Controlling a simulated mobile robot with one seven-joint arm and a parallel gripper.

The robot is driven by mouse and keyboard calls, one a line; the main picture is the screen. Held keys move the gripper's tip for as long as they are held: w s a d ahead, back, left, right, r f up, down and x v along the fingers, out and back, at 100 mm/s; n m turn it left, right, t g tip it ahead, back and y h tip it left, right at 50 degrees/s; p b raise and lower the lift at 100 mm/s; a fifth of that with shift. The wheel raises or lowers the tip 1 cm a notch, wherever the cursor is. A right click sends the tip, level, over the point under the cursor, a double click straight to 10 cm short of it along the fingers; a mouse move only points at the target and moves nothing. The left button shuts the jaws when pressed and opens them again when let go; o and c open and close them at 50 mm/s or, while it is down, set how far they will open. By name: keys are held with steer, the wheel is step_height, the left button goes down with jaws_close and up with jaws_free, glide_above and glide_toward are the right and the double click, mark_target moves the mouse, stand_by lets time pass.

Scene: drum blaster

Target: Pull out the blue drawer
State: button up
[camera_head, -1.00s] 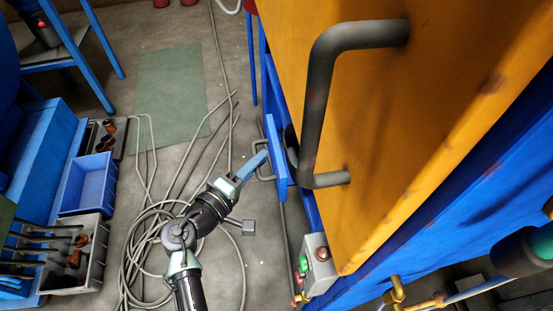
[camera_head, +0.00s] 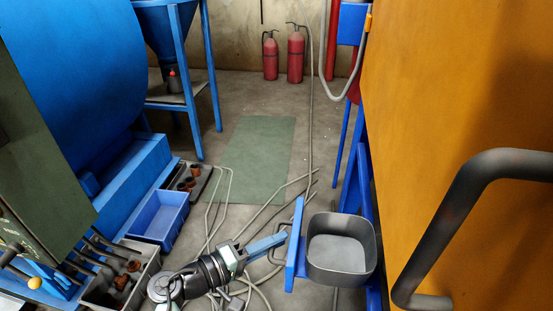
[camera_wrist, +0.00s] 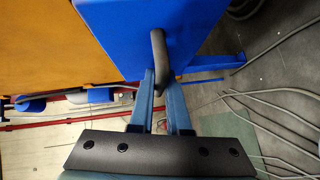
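The blue drawer (camera_head: 296,246) has a flat blue front panel with a thin dark loop handle. It stands out from the blue frame beside the orange cabinet, and its open grey bin (camera_head: 341,255) shows empty behind the panel. My gripper (camera_head: 282,238) reaches the handle from the left. In the wrist view the blue front (camera_wrist: 150,30) fills the top middle, and the dark handle (camera_wrist: 159,52) runs down between the two blue fingers of my gripper (camera_wrist: 161,78). The fingers are close together around it. The far part of the handle is partly hidden by the fingers.
The orange cabinet (camera_head: 450,110) with a thick dark handle (camera_head: 445,215) is at the right. Loose grey cables lie on the floor near my arm. A blue bin (camera_head: 160,219) and tool trays stand at the left.

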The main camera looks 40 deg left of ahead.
steer(key=o, duration=0.4)
steer(key=shift+o, duration=0.2)
steer(key=p+v, duration=0.3)
steer(key=v, duration=1)
